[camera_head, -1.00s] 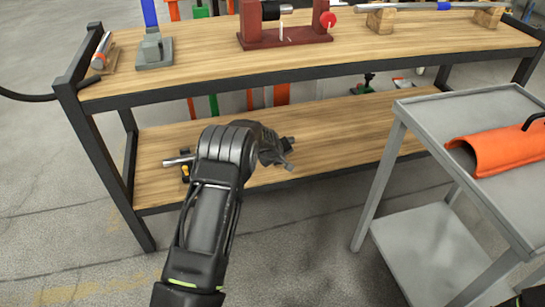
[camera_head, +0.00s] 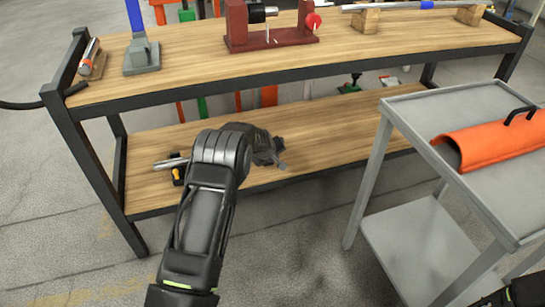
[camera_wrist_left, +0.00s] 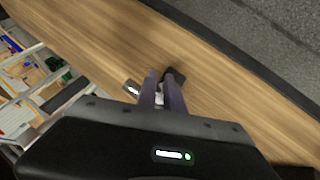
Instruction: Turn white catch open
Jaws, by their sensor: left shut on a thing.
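My left gripper (camera_head: 274,157) is over the lower wooden shelf of the workbench, with its arm reaching in from the front. In the left wrist view its two dark fingers (camera_wrist_left: 165,88) are close together. A small white piece (camera_wrist_left: 159,98), which looks like the white catch, shows between them and is mostly covered. Dark and metallic parts (camera_wrist_left: 131,88) show beside the fingertips against the wood. In the head view my own arm and gripper hide what is held.
A metal rod with a black and yellow part (camera_head: 177,176) lies on the lower shelf (camera_head: 330,140), left of my arm. The upper shelf (camera_head: 200,78) hangs above and bears a dark red fixture (camera_head: 270,38). A grey cart (camera_head: 385,175) stands at right.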

